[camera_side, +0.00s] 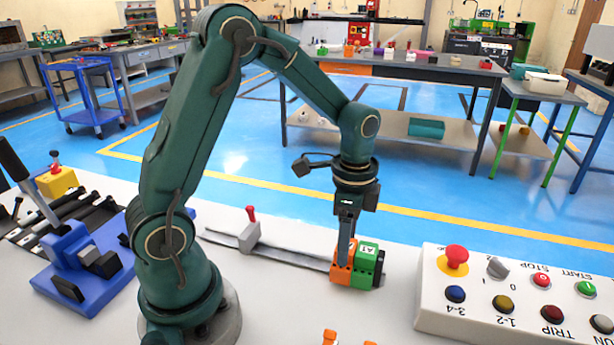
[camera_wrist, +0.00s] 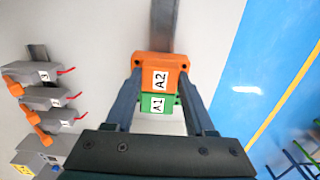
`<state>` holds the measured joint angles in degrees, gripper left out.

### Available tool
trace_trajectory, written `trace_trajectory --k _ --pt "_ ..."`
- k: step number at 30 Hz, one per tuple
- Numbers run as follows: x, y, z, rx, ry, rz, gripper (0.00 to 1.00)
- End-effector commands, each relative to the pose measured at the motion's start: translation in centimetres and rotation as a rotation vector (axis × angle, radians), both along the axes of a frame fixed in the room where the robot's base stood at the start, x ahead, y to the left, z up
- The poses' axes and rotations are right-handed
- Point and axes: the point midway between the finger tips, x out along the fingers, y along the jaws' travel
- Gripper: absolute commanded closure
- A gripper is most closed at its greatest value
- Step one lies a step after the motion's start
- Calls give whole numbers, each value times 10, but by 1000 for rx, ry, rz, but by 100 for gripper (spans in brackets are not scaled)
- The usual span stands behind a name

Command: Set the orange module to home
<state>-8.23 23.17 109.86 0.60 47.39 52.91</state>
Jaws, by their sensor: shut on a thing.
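The orange module (camera_side: 341,271), labelled A2, sits at the end of a grey flat rail (camera_side: 299,256). A green module (camera_side: 367,262), labelled A1, stands right against it. My gripper (camera_side: 346,255) reaches down from above with its fingers on the orange module. In the wrist view, the fingertips of my gripper (camera_wrist: 160,78) lie on both sides of the orange module (camera_wrist: 150,62), shut on it. The green module (camera_wrist: 158,103) shows between the fingers, nearer the wrist. Whether the orange module touches the rail cannot be told.
A grey block with a red handle (camera_side: 249,232) stands on the rail. A button panel (camera_side: 520,290) lies at the right. A blue lever machine (camera_side: 75,262) stands at the left. Several grey numbered units (camera_wrist: 45,97) line the wrist view's left side.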

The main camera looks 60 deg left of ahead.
Motion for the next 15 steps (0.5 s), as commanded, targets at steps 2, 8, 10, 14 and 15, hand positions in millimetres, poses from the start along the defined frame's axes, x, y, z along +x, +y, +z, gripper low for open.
trace_trajectory --k 2,8,10,14,15 --pt "4 -3 1 -8 -13 1 100" --pt "5 -4 1 -11 -18 1 34" --pt "5 -4 1 -9 -16 1 16" --pt "4 -3 0 -8 -13 1 16" --pt "3 -3 0 -8 -12 1 16"
